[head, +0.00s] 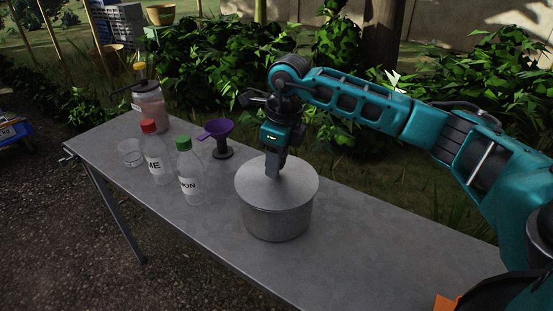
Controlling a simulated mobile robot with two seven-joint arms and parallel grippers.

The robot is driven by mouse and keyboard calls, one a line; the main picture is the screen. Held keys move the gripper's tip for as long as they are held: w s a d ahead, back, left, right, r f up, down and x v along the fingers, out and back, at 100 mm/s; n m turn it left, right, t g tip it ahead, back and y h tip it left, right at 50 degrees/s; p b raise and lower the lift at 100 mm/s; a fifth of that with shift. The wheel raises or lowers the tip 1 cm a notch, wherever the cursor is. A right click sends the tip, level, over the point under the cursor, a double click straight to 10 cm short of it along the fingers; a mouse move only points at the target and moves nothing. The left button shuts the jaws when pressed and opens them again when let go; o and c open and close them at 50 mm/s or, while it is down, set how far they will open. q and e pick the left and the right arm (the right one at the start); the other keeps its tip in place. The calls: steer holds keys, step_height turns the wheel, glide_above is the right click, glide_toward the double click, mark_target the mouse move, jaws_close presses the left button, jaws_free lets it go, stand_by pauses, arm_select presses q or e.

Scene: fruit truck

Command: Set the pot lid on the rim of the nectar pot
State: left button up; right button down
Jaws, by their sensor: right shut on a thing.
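The nectar pot (277,221) is a grey metal pot standing on the table. The pot lid (256,187) is a flat grey disc at the top of the pot, covering its opening. In this view I cannot tell whether the lid rests fully on the rim or hovers just above it. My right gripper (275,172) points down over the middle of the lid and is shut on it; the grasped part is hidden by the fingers. My left gripper is not in view.
The grey table (350,235) is clear to the right.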

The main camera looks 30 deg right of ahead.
steer(key=shift+f, duration=0.25)
steer(key=c, duration=0.7)
jaws_free()
steer(key=r, duration=0.4)
steer(key=s+r, duration=0.1)
steer(key=r, duration=0.3)
steer(key=d+r, duration=0.1)
steer(key=r, duration=0.3)
steer(key=shift+s+r, duration=0.15)
steer(key=shift+r, duration=0.25)
steer(key=shift+a, duration=0.1)
